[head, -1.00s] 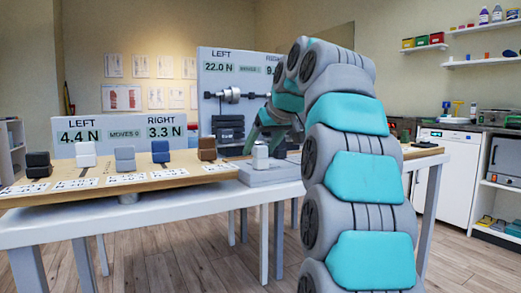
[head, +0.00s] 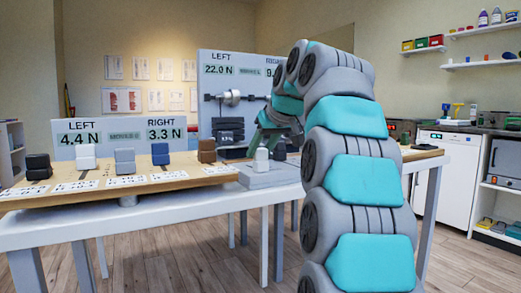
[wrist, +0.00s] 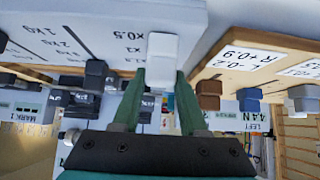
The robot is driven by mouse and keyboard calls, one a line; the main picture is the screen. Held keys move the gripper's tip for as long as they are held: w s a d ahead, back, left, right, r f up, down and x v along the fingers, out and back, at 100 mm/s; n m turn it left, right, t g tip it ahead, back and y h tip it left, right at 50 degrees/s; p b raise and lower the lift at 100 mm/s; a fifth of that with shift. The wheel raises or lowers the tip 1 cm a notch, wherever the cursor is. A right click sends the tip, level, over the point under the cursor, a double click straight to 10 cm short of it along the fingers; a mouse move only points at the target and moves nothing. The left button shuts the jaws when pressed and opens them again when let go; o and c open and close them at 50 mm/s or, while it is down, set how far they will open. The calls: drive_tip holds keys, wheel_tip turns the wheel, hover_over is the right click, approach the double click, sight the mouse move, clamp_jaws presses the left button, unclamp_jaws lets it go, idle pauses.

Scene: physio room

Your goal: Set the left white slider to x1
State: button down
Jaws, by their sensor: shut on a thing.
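A white slider block (head: 262,160) stands upright on the grey pad (head: 275,178) at the table's front edge. In the wrist view the white slider (wrist: 162,55) is between the two green fingertips of my gripper (wrist: 161,80), which is shut on it. In the head view my gripper (head: 268,145) reaches down at the slider, partly hidden by my own arm. Another white block (head: 86,156) stands on the wooden board to the left.
The wooden board (head: 130,188) bears black, grey, blue and brown blocks. A display (head: 125,135) behind it reads 4.4 N and 3.3 N. A taller panel (head: 220,70) reads 22.0 N. Dark stacked weights (head: 230,132) stand behind the pad. Floor is clear in front of the table.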

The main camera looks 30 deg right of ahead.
sight(264, 173)
idle(0.9)
drive_tip(key=w+p, duration=0.2)
drive_tip(key=w, duration=0.1)
drive_tip(key=shift+w+r, duration=0.1)
drive_tip(key=shift+r, duration=0.1)
drive_tip(key=shift+w+f, duration=0.15)
drive_tip(key=shift+w, duration=0.1)
drive_tip(key=shift+c, duration=2.2)
unclamp_jaws()
drive_tip(key=shift+s, duration=0.1)
drive_tip(key=p+v, duration=0.1)
drive_tip(key=v, duration=0.6)
drive_tip(key=shift+s+r, duration=0.25)
drive_tip(key=shift+s, duration=0.05)
